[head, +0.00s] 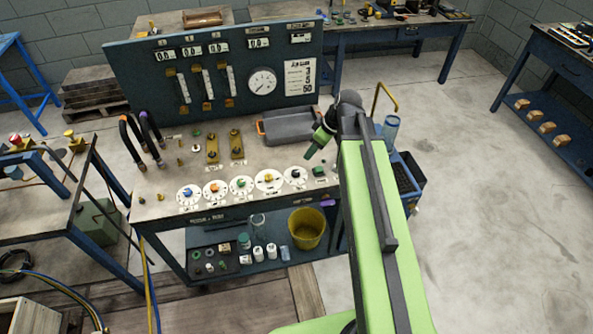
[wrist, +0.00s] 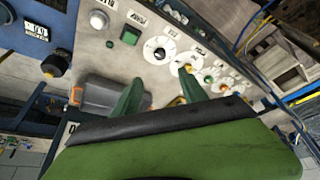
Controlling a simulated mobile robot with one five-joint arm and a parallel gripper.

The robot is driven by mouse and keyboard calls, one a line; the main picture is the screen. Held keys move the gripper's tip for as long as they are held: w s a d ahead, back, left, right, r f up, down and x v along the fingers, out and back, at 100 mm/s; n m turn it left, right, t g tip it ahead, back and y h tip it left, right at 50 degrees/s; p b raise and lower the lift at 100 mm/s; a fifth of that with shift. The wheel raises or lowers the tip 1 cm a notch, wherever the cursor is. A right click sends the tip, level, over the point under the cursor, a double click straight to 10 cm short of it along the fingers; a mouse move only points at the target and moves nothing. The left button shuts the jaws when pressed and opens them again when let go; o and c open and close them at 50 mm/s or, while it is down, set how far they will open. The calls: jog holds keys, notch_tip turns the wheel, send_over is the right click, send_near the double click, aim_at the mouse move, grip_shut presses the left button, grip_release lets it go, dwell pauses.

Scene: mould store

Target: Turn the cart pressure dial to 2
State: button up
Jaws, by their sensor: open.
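The cart (head: 160,212) has a row of several white round dials along its front edge, with blue (head: 186,193), orange (head: 214,189), green (head: 241,187), yellow (head: 268,178) and black (head: 294,174) knobs. Their labels and numbers are too small to read, so I cannot tell which is the pressure dial. My gripper (head: 312,152) hangs above the right end of the row, apart from the knobs. In the wrist view my gripper (wrist: 160,92) shows two separated green fingers with nothing between them. The black-knob dial (wrist: 159,50) and yellow-knob dial (wrist: 187,64) lie beyond the fingertips.
A grey tray (head: 288,126) lies behind the dials at the right. A gauge panel (head: 215,70) stands at the cart's back. Hoses (head: 150,138) rise at the left. A yellow bucket (head: 307,228) is on the lower shelf. The floor to the right is clear.

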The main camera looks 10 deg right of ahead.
aim_at(296, 172)
jog(key=b+x, duration=1.4)
jog(key=x, duration=0.2)
jog(key=shift+s+d+f, duration=0.1)
jog(key=shift+s+d, duration=0.05)
jog(key=shift+w+a+f+b, duration=0.25)
jog(key=shift+f+b, duration=0.1)
jog(key=shift+b, duration=0.2)
jog(key=shift+r, duration=0.1)
jog(key=shift+c, duration=0.2)
